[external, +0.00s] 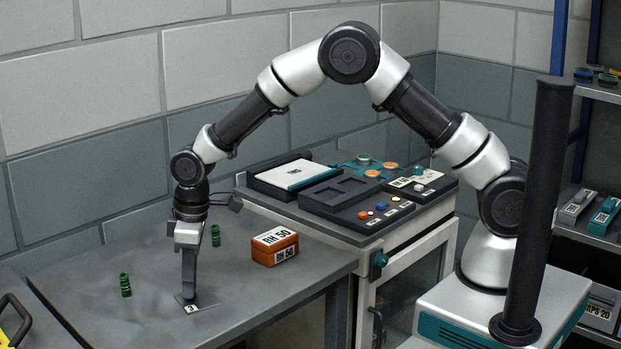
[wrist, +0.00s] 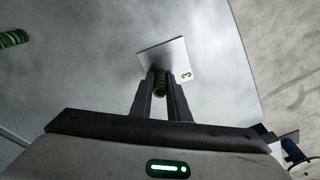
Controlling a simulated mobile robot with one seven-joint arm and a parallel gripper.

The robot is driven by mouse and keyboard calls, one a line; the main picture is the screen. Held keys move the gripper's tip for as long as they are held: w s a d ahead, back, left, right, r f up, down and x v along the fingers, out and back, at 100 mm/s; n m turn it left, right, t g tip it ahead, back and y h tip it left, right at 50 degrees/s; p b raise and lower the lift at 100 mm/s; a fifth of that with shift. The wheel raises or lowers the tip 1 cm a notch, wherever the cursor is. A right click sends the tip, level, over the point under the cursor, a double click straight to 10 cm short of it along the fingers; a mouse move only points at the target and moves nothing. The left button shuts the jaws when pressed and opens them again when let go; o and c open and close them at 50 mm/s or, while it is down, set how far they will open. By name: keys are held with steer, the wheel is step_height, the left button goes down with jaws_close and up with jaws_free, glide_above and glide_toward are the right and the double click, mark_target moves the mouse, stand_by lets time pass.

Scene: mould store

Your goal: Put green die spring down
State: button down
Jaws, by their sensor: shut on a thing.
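My gripper (external: 188,294) points straight down over the grey bench. In the wrist view my gripper (wrist: 161,84) is shut on a green die spring (wrist: 160,80), which sits between the two fingertips. The fingers hide this spring in the external view. Just under it is a small grey square plate (external: 208,301) with a white label; in the wrist view the plate (wrist: 175,50) has a label reading 3. I cannot tell whether the spring touches the plate.
Two other green springs stand on the bench, one to the left (external: 125,285) and one behind (external: 215,236). An orange box (external: 275,247) marked RH 50 is to the right. A cabinet with dark trays (external: 357,211) stands beyond it.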

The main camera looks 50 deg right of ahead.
mark_target(191, 305)
steer(key=shift+f, duration=0.15)
steer(key=c, duration=1.7)
jaws_free()
steer(key=r, duration=0.8)
steer(key=s+d+r, duration=0.1)
steer(key=r, duration=0.3)
steer(key=shift+r+p, duration=0.15)
steer(key=shift+p, duration=0.15)
steer(key=shift+d+r, duration=0.1)
